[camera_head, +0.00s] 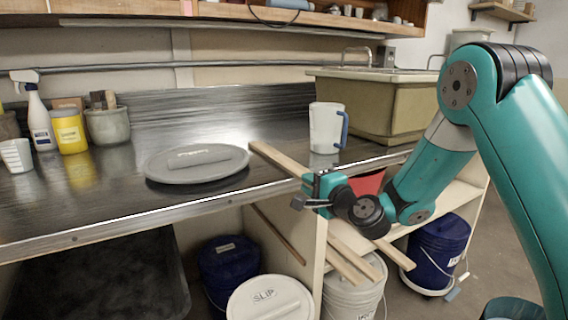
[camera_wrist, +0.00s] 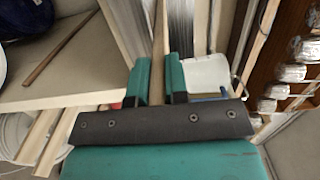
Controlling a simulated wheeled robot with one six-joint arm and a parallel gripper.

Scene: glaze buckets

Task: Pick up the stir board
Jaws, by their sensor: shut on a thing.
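The stir board (camera_head: 277,157) is a long, pale wooden strip. It reaches from my gripper (camera_head: 314,187) back over the counter, between the grey lid and the white jug. My gripper is at the counter's front edge and is shut on the near end of the board. In the wrist view the board (camera_wrist: 158,42) runs up from between the two teal fingers of my gripper (camera_wrist: 158,82). I cannot tell whether the board rests on the counter or is slightly raised.
On the counter (camera_head: 60,205) stand a grey round lid (camera_head: 165,168), a white jug (camera_head: 325,128) with a blue handle, a spray bottle (camera_head: 38,118) and a yellow container (camera_head: 70,132). Below are a SLIP-lidded bucket (camera_head: 248,302), blue buckets (camera_head: 437,250) and loose wooden strips (camera_head: 352,262).

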